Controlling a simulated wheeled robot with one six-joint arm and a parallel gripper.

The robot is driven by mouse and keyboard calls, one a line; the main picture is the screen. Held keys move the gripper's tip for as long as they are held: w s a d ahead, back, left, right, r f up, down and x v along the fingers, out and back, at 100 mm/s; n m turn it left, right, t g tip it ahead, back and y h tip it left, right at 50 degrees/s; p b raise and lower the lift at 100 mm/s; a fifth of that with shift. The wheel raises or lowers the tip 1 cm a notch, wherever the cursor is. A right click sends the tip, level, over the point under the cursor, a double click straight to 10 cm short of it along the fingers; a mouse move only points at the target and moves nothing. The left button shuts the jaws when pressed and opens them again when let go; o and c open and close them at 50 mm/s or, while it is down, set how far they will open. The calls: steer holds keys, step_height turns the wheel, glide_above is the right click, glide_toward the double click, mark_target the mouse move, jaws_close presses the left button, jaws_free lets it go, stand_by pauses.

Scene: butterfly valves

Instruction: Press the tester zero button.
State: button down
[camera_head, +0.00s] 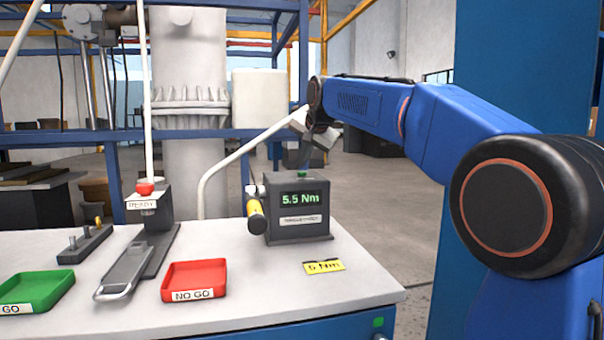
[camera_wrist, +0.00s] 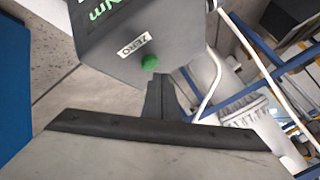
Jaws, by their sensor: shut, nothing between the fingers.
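The torque tester (camera_head: 297,207) is a dark grey box on the bench, its green display reading 5.5 Nm. Its green zero button (camera_head: 301,174) sits on top; in the wrist view the button (camera_wrist: 150,62) stands beside a white ZERO label (camera_wrist: 135,45). My gripper (camera_head: 304,163) is shut and empty, pointing down from above the tester's top. In the wrist view its dark closed fingers (camera_wrist: 158,82) end just below the button in the picture. I cannot tell whether the tips touch it.
A yellow-handled tool (camera_head: 256,214) is at the tester's left side. A yellow 5 Nm tag (camera_head: 324,267) lies in front. A red NO GO tray (camera_head: 194,281), a green GO tray (camera_head: 38,291) and a stand with a red knob (camera_head: 145,190) are farther left.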

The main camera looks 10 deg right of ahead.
mark_target(303, 172)
steer(key=shift+f, duration=0.15)
steer(key=shift+f, duration=0.2)
steer(key=shift+f, duration=0.45)
stand_by(0.8)
stand_by(0.3)
steer(key=shift+r, duration=0.9)
steer(key=shift+r, duration=2.5)
steer(key=shift+s, duration=0.1)
